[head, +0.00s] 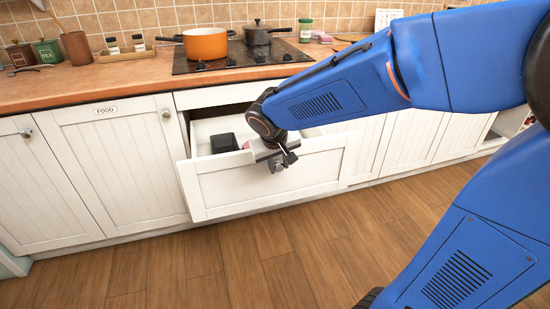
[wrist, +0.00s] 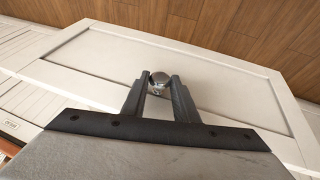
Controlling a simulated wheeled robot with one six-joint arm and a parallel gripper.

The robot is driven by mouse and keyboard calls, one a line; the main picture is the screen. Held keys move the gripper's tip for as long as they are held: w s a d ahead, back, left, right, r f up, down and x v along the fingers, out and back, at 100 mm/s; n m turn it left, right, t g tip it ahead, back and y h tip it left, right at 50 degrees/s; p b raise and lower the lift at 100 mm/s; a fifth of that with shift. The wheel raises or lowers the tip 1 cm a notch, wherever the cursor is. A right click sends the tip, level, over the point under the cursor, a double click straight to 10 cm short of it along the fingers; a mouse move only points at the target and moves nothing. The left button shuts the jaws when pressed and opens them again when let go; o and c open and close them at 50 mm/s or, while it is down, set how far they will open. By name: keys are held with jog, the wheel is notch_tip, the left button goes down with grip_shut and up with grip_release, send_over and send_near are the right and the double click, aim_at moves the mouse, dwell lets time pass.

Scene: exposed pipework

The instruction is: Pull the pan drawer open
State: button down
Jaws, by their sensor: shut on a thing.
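The pan drawer (head: 240,188) is a wide white drawer below the hob, and it stands partly open, with its front out from the cabinet. Its front panel (wrist: 215,75) fills much of the wrist view. My gripper (head: 278,165) is at the middle of the drawer front. In the wrist view my gripper (wrist: 159,88) has its two dark fingers shut on a round metal knob (wrist: 159,78). In the head view the knob is hidden by my gripper. A black container (head: 224,143) and a pinkish item, partly hidden by my arm, are inside the drawer.
The wooden floor (head: 240,270) in front of the drawer is clear. White cupboards (head: 108,160) flank it. An orange pot (head: 205,44) and a dark pot (head: 258,34) stand on the hob (head: 225,60) above.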

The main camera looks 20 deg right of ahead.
jog(key=shift+s, duration=0.8)
jog(key=c, duration=1.4)
grip_release()
jog(key=v, duration=1.7)
jog(key=shift+r, duration=0.2)
jog(key=s+d+f+y, duration=0.1)
jog(key=s+d+f, duration=0.4)
jog(key=s, duration=0.3)
jog(key=s+d+f+y, duration=0.1)
jog(key=s+d+f, duration=0.4)
jog(key=s, duration=0.3)
jog(key=shift+s+d+f+m, duration=0.3)
jog(key=shift+d+f, duration=0.1)
jog(key=shift+f, duration=0.5)
